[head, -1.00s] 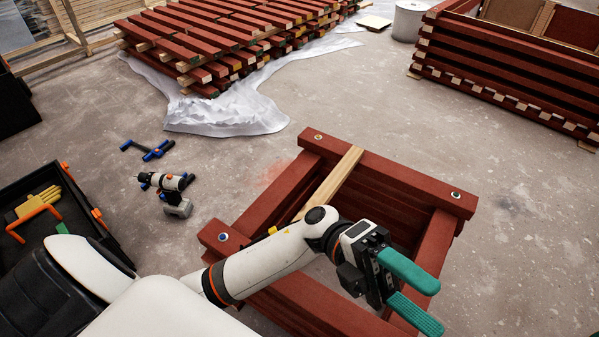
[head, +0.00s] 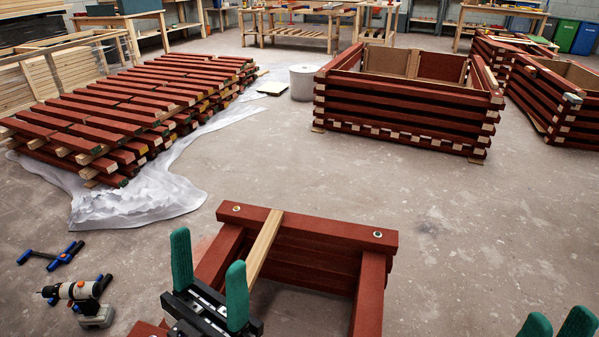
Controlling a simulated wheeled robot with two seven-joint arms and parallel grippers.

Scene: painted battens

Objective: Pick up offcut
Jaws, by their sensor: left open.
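No piece is clearly marked as the offcut. Only the green fingertips of my right gripper (head: 557,324) show at the bottom right corner. They are close together, and whether they are open or shut is unclear.
A drill (head: 75,291) and a blue-handled tool (head: 52,256) lie on the floor at left. A stack of red battens (head: 130,108) stands beyond, by white sheeting (head: 135,203). Red batten boxes (head: 400,110) stand at the back.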

